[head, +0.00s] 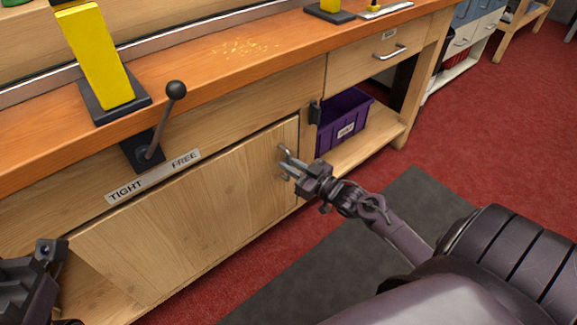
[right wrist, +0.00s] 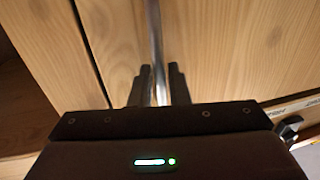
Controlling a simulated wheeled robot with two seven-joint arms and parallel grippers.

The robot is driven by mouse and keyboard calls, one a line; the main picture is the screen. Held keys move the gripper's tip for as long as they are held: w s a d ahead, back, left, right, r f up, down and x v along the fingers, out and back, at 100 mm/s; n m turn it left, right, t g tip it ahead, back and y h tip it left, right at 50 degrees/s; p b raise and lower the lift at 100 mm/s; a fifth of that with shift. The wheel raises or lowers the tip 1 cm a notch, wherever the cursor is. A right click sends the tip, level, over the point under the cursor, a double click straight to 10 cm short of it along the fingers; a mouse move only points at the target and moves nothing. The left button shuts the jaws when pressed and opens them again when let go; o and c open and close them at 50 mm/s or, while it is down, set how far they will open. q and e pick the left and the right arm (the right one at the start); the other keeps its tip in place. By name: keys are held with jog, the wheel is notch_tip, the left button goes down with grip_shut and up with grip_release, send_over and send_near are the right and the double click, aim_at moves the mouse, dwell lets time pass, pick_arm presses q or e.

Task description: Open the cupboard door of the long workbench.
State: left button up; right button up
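The cupboard door (head: 190,215) is a pale wooden panel in the front of the long workbench (head: 250,70). It looks closed, with its right edge in line with the frame. Its upright metal bar handle (head: 284,153) is near the right edge. My right gripper (head: 287,171) is at the handle.
A lever (head: 165,115) stands above the door, over a TIGHT/FREE plate (head: 152,177). A purple bin (head: 343,118) sits on the open shelf right of the door, below a drawer (head: 375,58). An open compartment lies left of the door. The floor before the bench is clear, with a grey mat (head: 340,235).

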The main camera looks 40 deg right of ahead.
jog(key=shift+w+a, duration=0.15)
jog(key=shift+w, duration=0.25)
grip_shut()
